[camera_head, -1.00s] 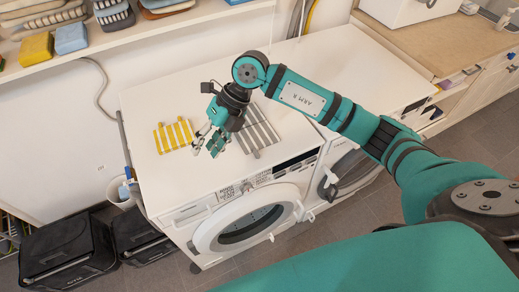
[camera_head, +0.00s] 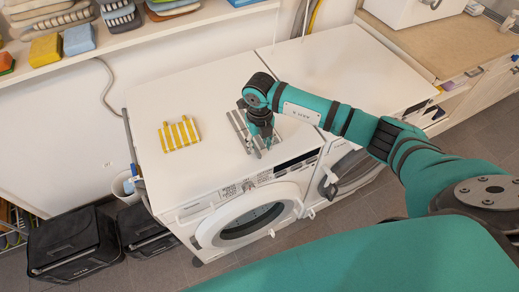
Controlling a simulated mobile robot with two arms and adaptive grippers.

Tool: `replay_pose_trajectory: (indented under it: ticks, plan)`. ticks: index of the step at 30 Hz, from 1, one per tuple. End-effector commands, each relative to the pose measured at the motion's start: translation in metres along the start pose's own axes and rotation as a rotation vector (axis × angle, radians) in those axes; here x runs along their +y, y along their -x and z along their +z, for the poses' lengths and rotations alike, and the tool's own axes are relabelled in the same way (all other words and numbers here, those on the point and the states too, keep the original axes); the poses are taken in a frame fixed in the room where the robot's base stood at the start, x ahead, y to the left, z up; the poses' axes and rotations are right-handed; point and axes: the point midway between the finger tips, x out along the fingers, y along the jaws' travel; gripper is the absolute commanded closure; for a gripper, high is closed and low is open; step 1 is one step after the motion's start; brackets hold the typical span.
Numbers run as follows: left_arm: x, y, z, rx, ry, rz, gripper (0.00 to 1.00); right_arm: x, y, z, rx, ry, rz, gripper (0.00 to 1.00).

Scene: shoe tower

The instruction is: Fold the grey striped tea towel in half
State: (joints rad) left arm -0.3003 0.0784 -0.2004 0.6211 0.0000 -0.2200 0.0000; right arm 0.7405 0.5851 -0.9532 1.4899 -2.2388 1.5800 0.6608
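The grey striped tea towel (camera_head: 236,122) lies on the white top of the left washing machine, partly hidden under my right arm and gripper. My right gripper (camera_head: 257,148) points down over the towel's front part, close to its surface. The fingers are small and partly hidden, so I cannot tell whether they touch or grip the cloth. My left gripper is not in view.
A yellow-and-white striped cloth (camera_head: 179,134) lies to the left on the same machine top (camera_head: 180,95). A shelf (camera_head: 160,30) with folded towels runs along the wall behind. Black bins (camera_head: 75,243) stand on the floor at left. The right machine's top is clear.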

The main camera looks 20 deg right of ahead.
Motion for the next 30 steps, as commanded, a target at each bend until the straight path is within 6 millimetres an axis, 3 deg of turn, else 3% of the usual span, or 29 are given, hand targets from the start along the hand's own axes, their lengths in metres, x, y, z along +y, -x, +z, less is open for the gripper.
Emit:
replay_pose_trajectory:
  ticks: [3,9,20,30]
  plan:
    - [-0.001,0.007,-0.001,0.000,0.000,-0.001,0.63,0.001,-0.022,-0.001,0.004,0.000,0.001,0.63]
    - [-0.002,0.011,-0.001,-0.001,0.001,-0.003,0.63,0.001,-0.047,0.000,0.002,0.000,0.001,0.63]
    - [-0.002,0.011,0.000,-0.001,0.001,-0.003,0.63,0.001,-0.054,0.000,0.000,0.002,0.002,0.63]
    - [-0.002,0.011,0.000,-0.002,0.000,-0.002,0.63,0.001,-0.053,0.000,0.000,0.001,0.002,1.00]
